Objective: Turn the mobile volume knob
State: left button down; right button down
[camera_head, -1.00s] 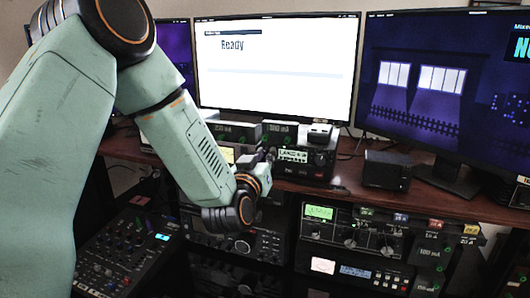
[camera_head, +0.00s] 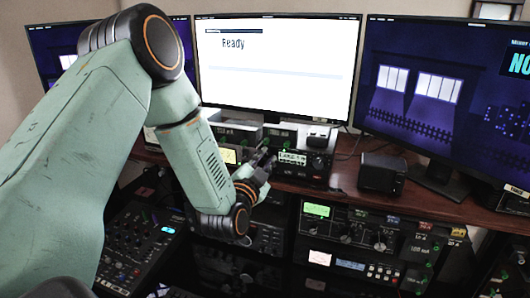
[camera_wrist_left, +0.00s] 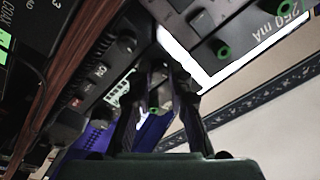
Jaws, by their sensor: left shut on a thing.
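The mobile radio (camera_head: 300,172) sits on the wooden desk shelf below the middle monitor, with a small lit display and a larger dark knob (camera_head: 320,162) at its right end. My left gripper (camera_head: 270,160) reaches the left end of the radio's front. In the left wrist view its two dark fingers (camera_wrist_left: 163,75) close together at the radio's front panel. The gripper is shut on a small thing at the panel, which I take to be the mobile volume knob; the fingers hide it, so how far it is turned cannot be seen. My right gripper is out of view.
A black speaker box (camera_head: 382,173) stands to the right of the radio. Monitors (camera_head: 275,65) stand behind. Several small units with green indicators crowd the gripper's left. Racked equipment (camera_head: 350,232) and a mixer (camera_head: 133,240) lie below the shelf edge.

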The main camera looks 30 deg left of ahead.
pick_arm(q)
jog(key=shift+s+f+m+p, duration=0.1)
jog(key=shift+m+p, duration=0.65)
jog(key=shift+m, duration=0.45)
jog(key=c, duration=1.3)
grip_release()
jog(key=shift+o, duration=0.2)
